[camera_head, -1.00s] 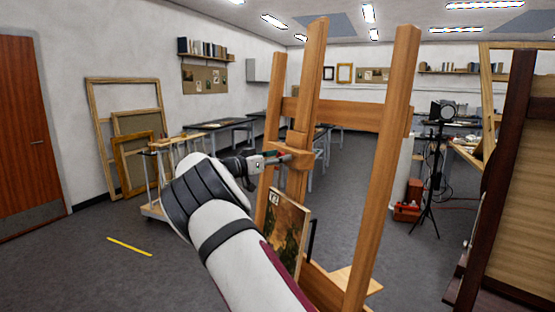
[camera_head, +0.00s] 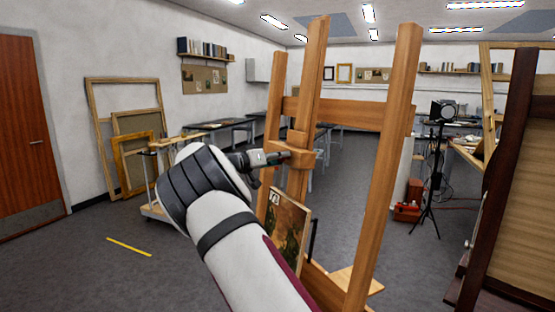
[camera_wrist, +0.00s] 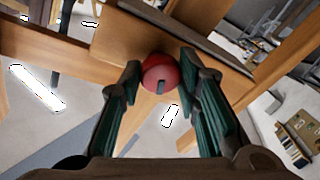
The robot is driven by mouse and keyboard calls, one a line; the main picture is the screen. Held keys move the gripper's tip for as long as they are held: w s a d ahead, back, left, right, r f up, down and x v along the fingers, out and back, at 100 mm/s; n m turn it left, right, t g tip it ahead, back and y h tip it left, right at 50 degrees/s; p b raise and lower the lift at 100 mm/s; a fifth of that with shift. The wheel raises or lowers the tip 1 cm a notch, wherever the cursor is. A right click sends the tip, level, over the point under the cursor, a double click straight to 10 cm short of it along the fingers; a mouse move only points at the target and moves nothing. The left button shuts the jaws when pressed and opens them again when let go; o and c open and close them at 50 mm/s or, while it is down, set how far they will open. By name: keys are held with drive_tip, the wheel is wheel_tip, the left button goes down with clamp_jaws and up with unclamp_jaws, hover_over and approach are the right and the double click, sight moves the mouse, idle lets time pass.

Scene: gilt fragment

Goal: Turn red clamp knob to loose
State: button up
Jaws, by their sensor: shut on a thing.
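The red clamp knob (camera_wrist: 160,73) is a round red piece with a dark slot or mark on its lower face. It sits on the wooden clamp block of the easel (camera_head: 298,150). In the wrist view my gripper (camera_wrist: 158,82) has one dark green finger on each side of the knob, shut on it. The wrist view is strongly rolled relative to the room. In the head view my gripper (camera_head: 278,157) is at the easel's clamp block, and the knob is mostly hidden there by the fingers.
A painting (camera_head: 287,230) leans on the easel's lower ledge, below my arm. A dark easel (camera_head: 497,180) stands at the right. A lamp on a tripod (camera_head: 434,150) and a red toolbox (camera_head: 407,212) stand behind. Open floor lies at the left, with a yellow strip (camera_head: 129,246).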

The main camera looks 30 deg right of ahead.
drive_tip(key=shift+w+r+n+g+y+b, duration=0.1)
drive_tip(key=shift+n+g+y+b, duration=0.25)
drive_tip(key=shift+n+g+b, duration=2.75)
drive_tip(key=shift+w+f+n+t+y+b, duration=0.15)
drive_tip(key=shift+n+t+y+b, duration=0.75)
drive_tip(key=shift+n, duration=5.4)
drive_tip(key=shift+w+r+n+g+h+b, duration=0.15)
drive_tip(key=shift+n+g+b, duration=1)
drive_tip(key=shift+n, duration=3.55)
drive_tip(key=shift+o, duration=0.2)
drive_tip(key=shift+t+b, duration=0.45)
drive_tip(key=shift+b, duration=0.05)
drive_tip(key=o, duration=1.1)
drive_tip(key=shift+o, duration=0.2)
drive_tip(key=shift+a, duration=0.1)
drive_tip(key=v, duration=1.1)
drive_tip(key=shift+a, duration=0.35)
